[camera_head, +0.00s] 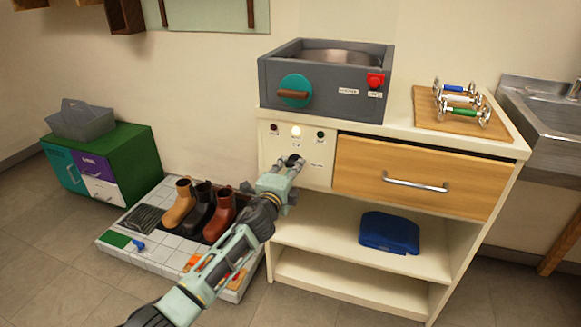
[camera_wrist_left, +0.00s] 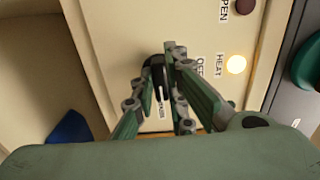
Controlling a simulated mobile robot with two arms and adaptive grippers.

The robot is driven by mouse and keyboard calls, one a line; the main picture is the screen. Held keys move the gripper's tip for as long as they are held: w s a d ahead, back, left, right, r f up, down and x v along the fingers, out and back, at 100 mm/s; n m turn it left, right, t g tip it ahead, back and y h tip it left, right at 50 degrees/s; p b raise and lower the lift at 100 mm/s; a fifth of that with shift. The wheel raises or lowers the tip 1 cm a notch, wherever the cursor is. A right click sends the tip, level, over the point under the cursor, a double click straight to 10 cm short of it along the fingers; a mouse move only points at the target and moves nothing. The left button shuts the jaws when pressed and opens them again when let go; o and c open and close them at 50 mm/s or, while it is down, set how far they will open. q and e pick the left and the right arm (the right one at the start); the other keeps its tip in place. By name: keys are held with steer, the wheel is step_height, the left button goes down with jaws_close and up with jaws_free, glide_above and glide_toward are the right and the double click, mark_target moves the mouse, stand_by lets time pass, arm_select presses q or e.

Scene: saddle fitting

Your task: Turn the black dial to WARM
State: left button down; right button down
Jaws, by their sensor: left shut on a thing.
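The black dial (camera_head: 291,158) is on the cream panel at the left of the cabinet front. It also shows in the left wrist view (camera_wrist_left: 151,74), partly hidden by the fingers. My left gripper (camera_head: 284,169) is shut on the dial. In the left wrist view its fingers (camera_wrist_left: 172,92) lie on both sides of it. A white line on the dial points down in that view, toward a small label beside it. In the head view the label right of the dial (camera_head: 316,166) is too small to read surely. An OFF label sits above the dial. My right gripper is not in view.
A lit lamp (camera_head: 296,131) marked HEAT is above the dial, between two dark lamps. A grey unit with a teal knob (camera_head: 295,91) stands on the cabinet. A wooden drawer (camera_head: 417,177) is right of the panel. Boots (camera_head: 199,205) stand on a tiled platform at left.

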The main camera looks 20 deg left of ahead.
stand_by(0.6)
arm_select(q)
steer(key=c, duration=1.8)
jaws_free()
steer(key=shift+o, duration=0.2)
steer(key=shift+s, duration=0.1)
steer(key=s, duration=1.1)
steer(key=shift+s+a, duration=0.15)
steer(key=shift+s, duration=0.25)
